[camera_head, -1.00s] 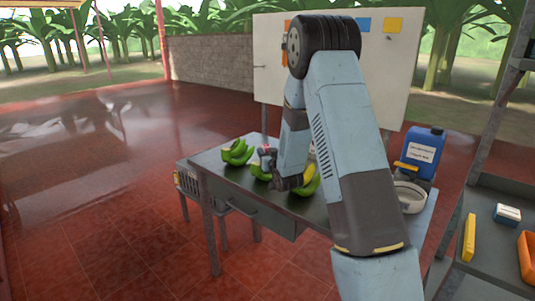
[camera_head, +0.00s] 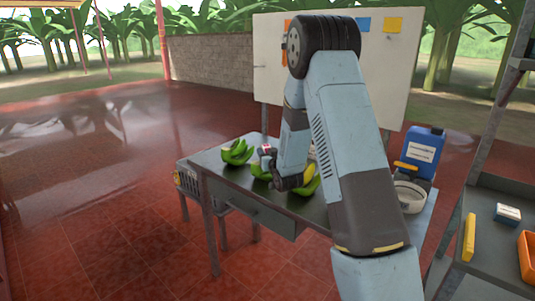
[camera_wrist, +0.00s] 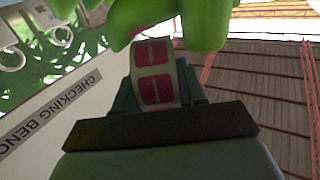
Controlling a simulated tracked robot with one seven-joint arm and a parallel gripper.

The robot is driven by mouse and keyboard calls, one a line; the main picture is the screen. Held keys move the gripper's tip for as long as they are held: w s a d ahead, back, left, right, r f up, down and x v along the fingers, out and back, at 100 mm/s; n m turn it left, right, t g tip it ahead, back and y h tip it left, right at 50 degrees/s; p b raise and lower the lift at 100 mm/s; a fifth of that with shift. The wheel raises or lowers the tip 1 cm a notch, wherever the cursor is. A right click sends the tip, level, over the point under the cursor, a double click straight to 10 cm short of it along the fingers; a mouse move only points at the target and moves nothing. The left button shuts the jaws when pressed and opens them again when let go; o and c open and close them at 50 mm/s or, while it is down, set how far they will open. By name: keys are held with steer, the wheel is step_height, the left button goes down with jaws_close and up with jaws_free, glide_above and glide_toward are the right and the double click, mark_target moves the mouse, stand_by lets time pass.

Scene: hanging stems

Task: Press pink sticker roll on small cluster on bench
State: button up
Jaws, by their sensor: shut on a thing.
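My gripper (camera_wrist: 158,95) is shut on the pink sticker roll (camera_wrist: 154,72), a white band with pink labels, in the wrist view. Green bananas (camera_wrist: 170,18) hang over the top of that view, right at the roll's edge; I cannot tell whether they touch. In the head view the roll (camera_head: 267,149) shows as a small red and white patch above the bench (camera_head: 225,180), beside my wrist.
A blue jug (camera_head: 422,150) and a white round tub (camera_head: 409,196) stand at the bench's right. A white board (camera_head: 390,75) stands behind. A grey shelf (camera_head: 490,260) at the right holds an orange bin (camera_head: 527,258) and a small box (camera_head: 508,214).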

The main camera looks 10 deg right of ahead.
steer(key=shift+f, duration=0.2)
steer(key=shift+r, duration=4.65)
